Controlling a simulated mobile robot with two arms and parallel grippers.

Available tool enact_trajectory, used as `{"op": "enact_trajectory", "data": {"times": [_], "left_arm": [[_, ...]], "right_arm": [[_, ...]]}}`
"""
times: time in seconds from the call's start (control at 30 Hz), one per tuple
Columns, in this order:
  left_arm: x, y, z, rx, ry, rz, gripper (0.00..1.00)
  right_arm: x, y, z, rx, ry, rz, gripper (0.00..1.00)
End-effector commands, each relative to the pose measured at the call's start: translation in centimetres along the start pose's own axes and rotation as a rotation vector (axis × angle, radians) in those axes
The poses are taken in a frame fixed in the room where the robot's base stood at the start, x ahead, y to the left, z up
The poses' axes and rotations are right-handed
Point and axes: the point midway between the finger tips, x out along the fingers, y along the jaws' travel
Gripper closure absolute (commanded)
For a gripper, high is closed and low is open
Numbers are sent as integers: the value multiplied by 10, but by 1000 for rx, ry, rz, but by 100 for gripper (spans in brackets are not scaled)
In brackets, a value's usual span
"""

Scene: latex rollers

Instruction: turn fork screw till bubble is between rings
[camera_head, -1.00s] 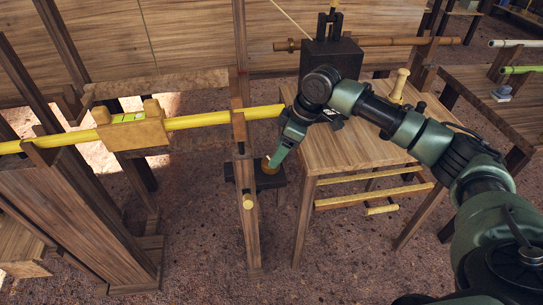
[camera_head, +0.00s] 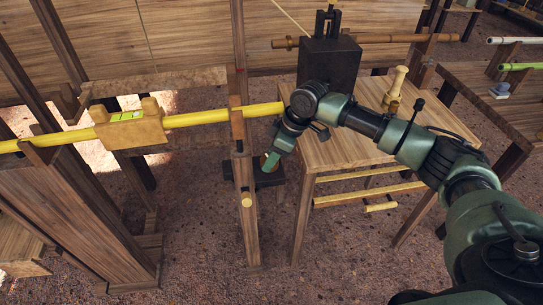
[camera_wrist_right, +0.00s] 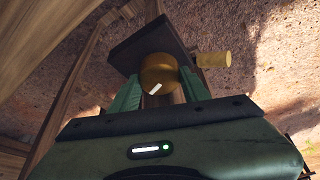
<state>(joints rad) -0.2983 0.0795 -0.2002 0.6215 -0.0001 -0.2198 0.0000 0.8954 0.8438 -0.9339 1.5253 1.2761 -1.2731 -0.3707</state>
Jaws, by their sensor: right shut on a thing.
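A long yellow roller (camera_head: 215,117) lies across two wooden supports. A tan level (camera_head: 135,134) sits on it towards the left, with a green vial (camera_head: 127,116) on top. The bubble is too small to place against the rings. The fork post (camera_head: 245,205) holds the roller near its right end. A dark block (camera_wrist_right: 135,45) at the post carries the round brass screw knob (camera_wrist_right: 158,70), which has a white mark on its face. My right gripper (camera_wrist_right: 157,88) is shut on the knob from both sides; it also shows at the post in the head view (camera_head: 269,164). My left gripper is out of view.
A wooden table (camera_head: 325,151) stands right of the post, with a dark block (camera_head: 329,62) and a turned wooden piece (camera_head: 395,88) on it.

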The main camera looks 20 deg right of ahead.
Motion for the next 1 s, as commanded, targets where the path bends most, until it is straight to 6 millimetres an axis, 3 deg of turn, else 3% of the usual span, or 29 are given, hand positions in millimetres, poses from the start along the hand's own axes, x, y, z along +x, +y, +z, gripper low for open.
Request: {"op": "enact_trajectory", "data": {"times": [0.27,1.0], "left_arm": [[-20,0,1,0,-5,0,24],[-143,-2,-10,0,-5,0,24]], "right_arm": [[-4,-1,-2,62,0,24,94],[-6,-6,-6,654,0,266,94]]}}
